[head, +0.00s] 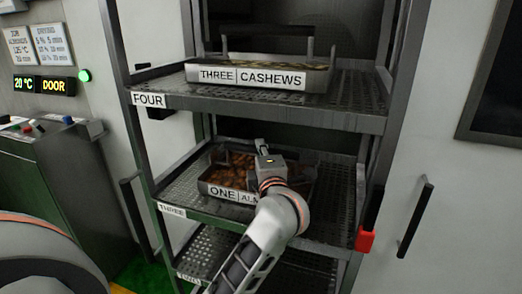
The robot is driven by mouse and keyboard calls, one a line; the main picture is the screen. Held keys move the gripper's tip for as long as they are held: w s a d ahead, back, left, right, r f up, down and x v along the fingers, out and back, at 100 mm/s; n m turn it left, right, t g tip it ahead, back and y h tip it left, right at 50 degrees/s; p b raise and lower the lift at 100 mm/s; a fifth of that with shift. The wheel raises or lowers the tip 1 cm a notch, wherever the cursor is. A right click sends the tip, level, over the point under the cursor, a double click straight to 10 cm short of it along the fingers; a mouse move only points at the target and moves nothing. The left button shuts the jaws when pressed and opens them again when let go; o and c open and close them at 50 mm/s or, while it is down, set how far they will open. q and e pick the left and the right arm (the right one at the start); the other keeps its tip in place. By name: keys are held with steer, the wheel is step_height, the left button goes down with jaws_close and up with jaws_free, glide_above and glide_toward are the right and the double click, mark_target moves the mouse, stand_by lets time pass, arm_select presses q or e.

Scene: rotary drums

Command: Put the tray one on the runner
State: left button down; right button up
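Tray one (223,190), dark metal with brown nuts in it, bears a label reading ONE and the start of a second word. It sits on or just over the perforated shelf labelled THREE (187,200) in the rack. My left wrist covers part of the tray's front and label. My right gripper is not in view. I cannot tell which part is the runner.
Tray three (317,80), labelled CASHEWS, stands on the shelf above, labelled FOUR (250,107). Rack posts (374,165) flank the shelves. A lower shelf (212,245) is partly visible. A red-ended handle (365,240) hangs at the right post. A control cabinet (55,180) stands at left.

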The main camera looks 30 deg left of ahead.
arm_select(q)
steer(key=c, duration=2)
jaws_free()
steer(key=shift+o, duration=0.2)
steer(key=shift+s+d+r, duration=0.1)
steer(key=shift+r, duration=0.05)
steer(key=p+v, duration=0.5)
steer(key=v, duration=0.6)
steer(key=shift+s+d, duration=0.3)
